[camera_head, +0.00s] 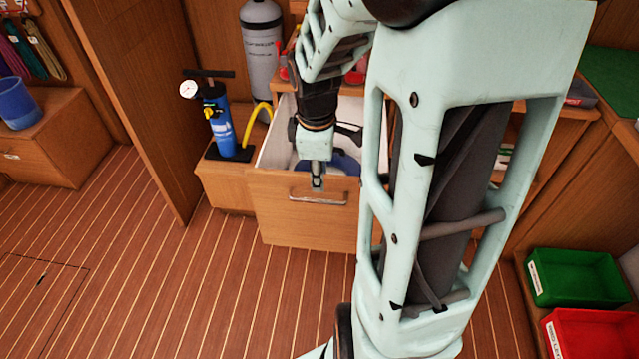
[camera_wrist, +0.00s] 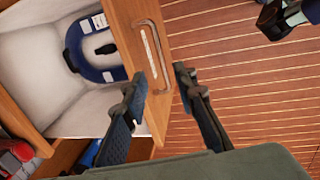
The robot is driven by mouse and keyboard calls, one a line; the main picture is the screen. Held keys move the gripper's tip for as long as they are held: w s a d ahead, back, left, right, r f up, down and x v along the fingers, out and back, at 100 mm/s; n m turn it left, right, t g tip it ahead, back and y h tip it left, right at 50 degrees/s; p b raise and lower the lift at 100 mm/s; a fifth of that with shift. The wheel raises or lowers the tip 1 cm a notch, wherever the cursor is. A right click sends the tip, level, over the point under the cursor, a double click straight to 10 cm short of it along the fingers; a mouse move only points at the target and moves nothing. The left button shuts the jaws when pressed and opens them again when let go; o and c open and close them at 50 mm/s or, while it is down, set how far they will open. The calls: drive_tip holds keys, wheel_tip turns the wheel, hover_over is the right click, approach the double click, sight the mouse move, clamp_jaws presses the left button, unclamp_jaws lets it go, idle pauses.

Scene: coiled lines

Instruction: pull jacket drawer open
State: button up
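The jacket drawer (camera_head: 290,222) is pulled out of its wooden cabinet, with its white inside showing. A blue jacket (camera_head: 345,162) lies in it; it also shows in the wrist view (camera_wrist: 95,62) with white patches. A metal bar handle (camera_head: 318,199) is on the drawer front. My gripper (camera_head: 318,183) hangs at the handle, pointing down. In the wrist view my gripper (camera_wrist: 160,74) has its fingers apart, with the lower part of the handle (camera_wrist: 157,50) between or just beyond the fingertips. I cannot tell whether they touch it.
A blue pump (camera_head: 219,120) with a yellow hose stands left of the drawer, with a grey cylinder (camera_head: 262,45) behind. A wooden partition (camera_head: 140,90) is further left. Green (camera_head: 577,280) and red (camera_head: 592,335) bins stand at right. The plank floor before the drawer is clear.

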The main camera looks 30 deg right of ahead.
drive_tip(key=shift+s+a+r, duration=0.1)
drive_tip(key=shift+s+r, duration=0.1)
drive_tip(key=shift+r, duration=0.8)
